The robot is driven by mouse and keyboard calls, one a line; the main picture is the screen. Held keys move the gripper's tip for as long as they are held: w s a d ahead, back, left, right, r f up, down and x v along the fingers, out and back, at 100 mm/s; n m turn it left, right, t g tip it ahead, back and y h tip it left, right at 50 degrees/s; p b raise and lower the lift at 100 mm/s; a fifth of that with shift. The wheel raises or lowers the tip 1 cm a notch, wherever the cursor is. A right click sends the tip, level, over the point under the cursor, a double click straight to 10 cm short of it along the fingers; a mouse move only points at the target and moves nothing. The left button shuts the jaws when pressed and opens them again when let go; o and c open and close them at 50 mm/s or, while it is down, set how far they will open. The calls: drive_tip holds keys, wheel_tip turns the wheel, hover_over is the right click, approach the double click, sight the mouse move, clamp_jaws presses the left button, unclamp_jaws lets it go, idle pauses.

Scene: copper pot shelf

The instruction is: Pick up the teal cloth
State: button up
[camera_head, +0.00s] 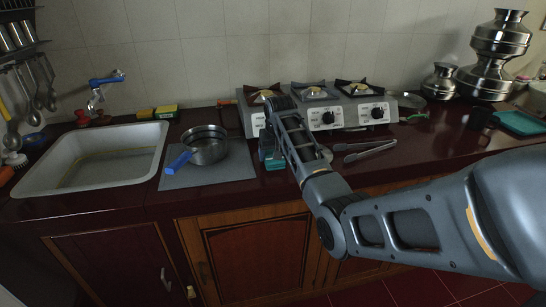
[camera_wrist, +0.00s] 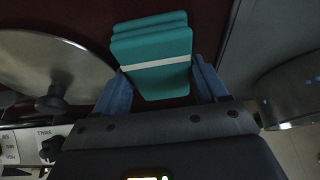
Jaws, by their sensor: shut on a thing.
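The teal cloth (camera_wrist: 152,48) is folded, with a pale stripe across it. In the wrist view it sits between the two blue fingers of my gripper (camera_wrist: 160,88), which is shut on it. In the head view my gripper (camera_head: 273,150) is low over the counter between the pan and the stove, with a little of the teal cloth (camera_head: 275,164) showing below it. My arm hides part of this spot. I cannot tell whether the cloth is clear of the counter.
A steel pan (camera_head: 206,145) with a blue handle stands on a grey mat (camera_head: 232,172) to the left. The stove (camera_head: 328,117) is behind. Tongs (camera_head: 365,150) lie to the right. A knobbed metal lid (camera_wrist: 45,62) is close beside my gripper. The sink (camera_head: 95,160) is far left.

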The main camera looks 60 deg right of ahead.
drive_tip(key=shift+r, duration=0.5)
drive_tip(key=r, duration=0.2)
drive_tip(key=s+r, duration=0.1)
drive_tip(key=shift+d+r+b, duration=0.2)
drive_tip(key=shift+r+b, duration=0.15)
drive_tip(key=shift+b, duration=0.05)
drive_tip(key=s+d+r+b, duration=0.1)
drive_tip(key=s+d+r, duration=0.1)
drive_tip(key=s+r, duration=0.4)
drive_tip(key=s, duration=0.4)
drive_tip(key=shift+s+d+r, duration=0.15)
drive_tip(key=shift+s+r, duration=0.05)
